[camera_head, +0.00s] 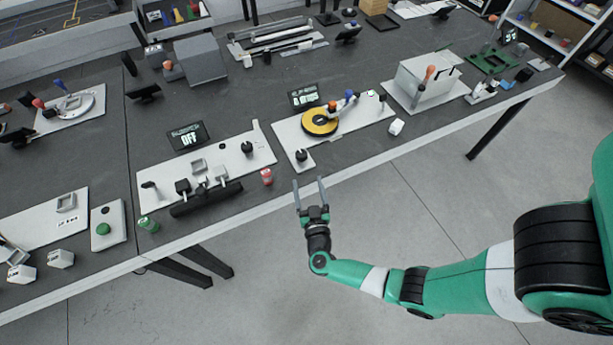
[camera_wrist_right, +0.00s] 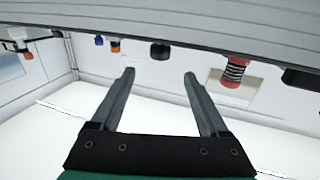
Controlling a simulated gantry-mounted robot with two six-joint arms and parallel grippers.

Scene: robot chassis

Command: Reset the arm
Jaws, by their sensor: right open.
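My right gripper (camera_head: 310,190) is open and empty. It hangs in front of the workbench's front edge, with its fingers pointing toward the bench. The right wrist view shows its two dark fingers (camera_wrist_right: 160,78) spread apart with nothing between them. My green right arm comes in from the right of the head view. My left gripper and arm are not in the head view.
The workbench (camera_head: 225,85) holds several panels, including a white panel (camera_head: 260,142) with an "OFF" display and one with a yellow dial (camera_head: 319,121). A red cylinder (camera_head: 267,177) and green cylinder (camera_head: 148,225) stand near its edge. Open floor (camera_head: 420,190) lies in front.

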